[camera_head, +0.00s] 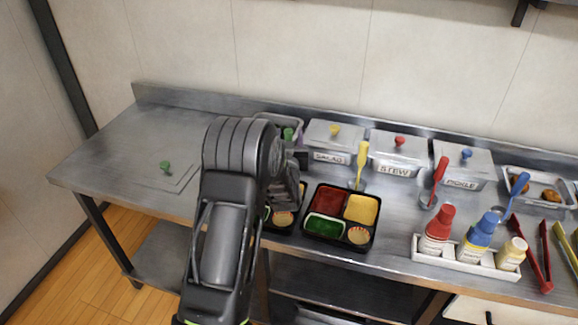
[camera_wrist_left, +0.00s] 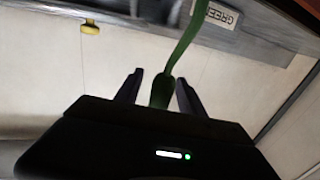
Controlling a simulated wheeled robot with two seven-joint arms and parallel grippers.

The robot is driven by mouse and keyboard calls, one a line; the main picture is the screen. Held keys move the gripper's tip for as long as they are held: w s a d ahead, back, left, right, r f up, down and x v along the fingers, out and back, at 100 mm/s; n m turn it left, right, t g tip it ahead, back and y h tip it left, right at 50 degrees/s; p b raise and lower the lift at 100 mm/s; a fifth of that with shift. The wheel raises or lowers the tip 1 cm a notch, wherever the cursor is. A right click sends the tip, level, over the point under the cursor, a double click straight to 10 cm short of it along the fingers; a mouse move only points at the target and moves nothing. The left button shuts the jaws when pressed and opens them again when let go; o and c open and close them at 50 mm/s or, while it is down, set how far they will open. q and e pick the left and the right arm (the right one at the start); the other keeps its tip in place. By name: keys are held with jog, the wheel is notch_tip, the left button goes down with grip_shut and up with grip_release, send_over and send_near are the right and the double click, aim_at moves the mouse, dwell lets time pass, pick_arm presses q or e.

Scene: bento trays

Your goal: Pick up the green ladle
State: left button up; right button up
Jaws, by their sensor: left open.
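The green ladle shows in the left wrist view as a long green handle (camera_wrist_left: 186,40). It runs down from the top edge and ends between my open left fingers (camera_wrist_left: 159,77), with a finger on each side. I cannot tell whether either finger touches it. In the head view, a green tip (camera_head: 288,134), likely the ladle's, sticks up by a grey container behind my left gripper (camera_head: 298,160). My arm hides much of the gripper there, and the ladle's bowl is hidden. My right gripper is in neither view.
A flat lid with a green knob (camera_head: 166,167) lies on the left counter. Lidded containers (camera_head: 334,147) line the back. Yellow (camera_head: 361,160), red (camera_head: 440,172) and blue (camera_head: 516,190) ladles stand to the right. A bento tray (camera_head: 309,207) and a bottle rack (camera_head: 466,262) are near the front.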

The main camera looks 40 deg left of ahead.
pick_arm(q)
jog(key=shift+c, duration=0.3)
grip_shut()
dwell(1.1)
